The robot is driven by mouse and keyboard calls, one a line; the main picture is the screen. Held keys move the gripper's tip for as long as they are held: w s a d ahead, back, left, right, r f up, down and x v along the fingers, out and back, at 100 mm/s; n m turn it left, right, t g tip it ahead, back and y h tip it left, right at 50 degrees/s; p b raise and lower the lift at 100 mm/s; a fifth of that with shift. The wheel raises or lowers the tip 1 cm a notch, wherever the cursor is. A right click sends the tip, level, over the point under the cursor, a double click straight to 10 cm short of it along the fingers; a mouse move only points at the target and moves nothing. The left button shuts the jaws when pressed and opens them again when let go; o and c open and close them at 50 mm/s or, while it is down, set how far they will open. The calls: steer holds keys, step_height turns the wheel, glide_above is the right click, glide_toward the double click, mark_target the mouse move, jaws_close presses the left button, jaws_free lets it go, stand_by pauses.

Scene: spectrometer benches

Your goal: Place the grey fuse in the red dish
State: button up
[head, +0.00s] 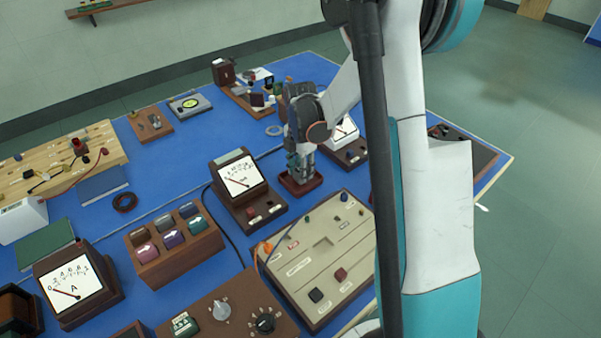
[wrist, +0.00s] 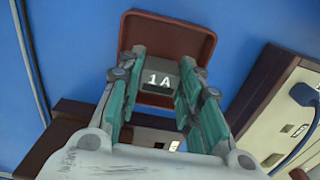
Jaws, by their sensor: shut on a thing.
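The grey fuse (wrist: 159,80), marked "1A", sits between the fingers of my gripper (wrist: 161,72) in the wrist view. My gripper is shut on it. The red dish (wrist: 168,24), square and brownish red, is directly beyond the fingertips, and the fuse appears within its outline. I cannot tell whether the fuse touches the dish floor. In the head view my gripper (head: 300,172) points down over the red dish (head: 316,184) on the blue bench. The fuse is hidden by the fingers there.
An analog meter (head: 243,177) stands just left of the dish, and another meter (head: 350,153) stands behind it to the right. A beige control panel (head: 325,258) lies in front. A wooden block with coloured plugs (head: 172,247) is farther left. Blue bench (head: 190,153) is clear behind the left meter.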

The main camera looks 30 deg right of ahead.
steer(key=shift+f, duration=0.25)
steer(key=o, duration=1)
steer(key=s+a+r+m+t+p, duration=0.1)
steer(key=s+a+r+m+p, duration=0.1)
steer(key=r, duration=0.8)
steer(key=s+a+r+m+t+p, duration=0.1)
steer(key=s+a+r+m+p, duration=0.15)
steer(key=r, duration=0.65)
steer(key=shift+s+a+r+m+t, duration=0.85)
steer(key=shift+s+a+r+m, duration=0.3)
steer(key=shift+s+m, duration=1.65)
steer(key=shift+s+a+r+m+t, duration=0.95)
steer(key=shift+s+a+m, duration=0.35)
steer(key=shift+s+m, duration=1.5)
steer(key=shift+s+a+r+m+t, duration=0.8)
steer(key=shift+s+a+r+m, duration=0.4)
steer(key=shift+s+m, duration=1.6)
